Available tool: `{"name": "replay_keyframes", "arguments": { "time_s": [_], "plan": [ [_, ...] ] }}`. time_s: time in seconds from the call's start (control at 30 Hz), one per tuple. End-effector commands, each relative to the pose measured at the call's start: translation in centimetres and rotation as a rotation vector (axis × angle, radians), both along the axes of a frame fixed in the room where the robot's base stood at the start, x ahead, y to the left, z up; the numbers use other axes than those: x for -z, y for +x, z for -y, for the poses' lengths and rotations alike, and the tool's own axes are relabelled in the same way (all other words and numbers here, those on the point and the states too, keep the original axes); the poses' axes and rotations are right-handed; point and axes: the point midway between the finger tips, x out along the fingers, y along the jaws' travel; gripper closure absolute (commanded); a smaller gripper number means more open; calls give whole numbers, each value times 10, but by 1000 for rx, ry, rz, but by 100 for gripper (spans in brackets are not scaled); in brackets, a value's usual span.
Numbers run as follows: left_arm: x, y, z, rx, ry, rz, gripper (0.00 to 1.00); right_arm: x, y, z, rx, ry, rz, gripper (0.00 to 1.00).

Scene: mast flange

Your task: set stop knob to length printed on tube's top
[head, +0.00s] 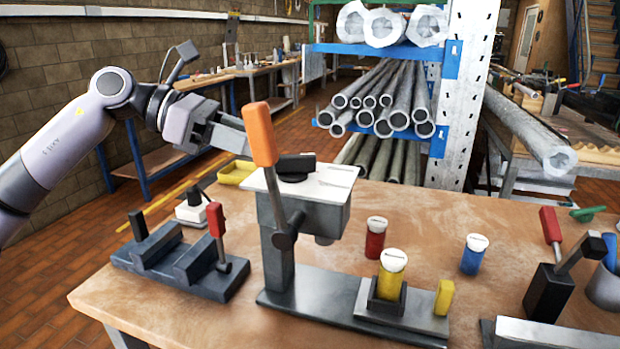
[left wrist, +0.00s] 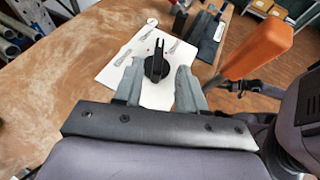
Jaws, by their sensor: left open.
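The black stop knob (head: 296,167) sits on a white plate (head: 330,185) on top of the grey press with an orange lever. In the left wrist view the knob (left wrist: 157,64) shows a raised bar. Printed marks on the plate are too small to read. My left gripper (head: 238,134) is open, left of the knob, partly behind the orange handle. In the left wrist view its fingers (left wrist: 159,82) appear on either side of the knob; contact is not visible. A yellow tube (head: 391,275) stands upright in the press's holder. Its white top bears unreadable print. My right gripper is not in view.
The orange lever (head: 260,134) rises close to my left gripper. A red tube (head: 376,240) and a blue tube (head: 473,256) stand behind the holder. A red-handled fixture (head: 180,262) is at left, another (head: 548,292) at right. Bare table lies between the blue tube and right fixture.

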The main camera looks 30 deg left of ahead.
Motion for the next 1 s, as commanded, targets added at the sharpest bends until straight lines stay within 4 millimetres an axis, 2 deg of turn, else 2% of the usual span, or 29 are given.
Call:
{"name": "replay_keyframes", "arguments": {
  "time_s": [0.03, 0.17, 0.37, 0.6, 0.97, 1.0],
  "plan": [
    [4, 0, -1, -1, 4, 2, 60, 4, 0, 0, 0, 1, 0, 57],
    [5, 4, 5, 0, 5, 0, 60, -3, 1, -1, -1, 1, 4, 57],
    [14, 20, 28, 4, 1, 0, 60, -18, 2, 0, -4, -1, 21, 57],
    [27, 35, 49, 0, 2, 0, 60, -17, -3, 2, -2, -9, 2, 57],
    [31, 38, 53, 0, 4, 0, 60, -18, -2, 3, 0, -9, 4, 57],
    [31, 38, 53, 0, 4, 0, 73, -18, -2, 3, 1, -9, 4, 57]
  ]
}}
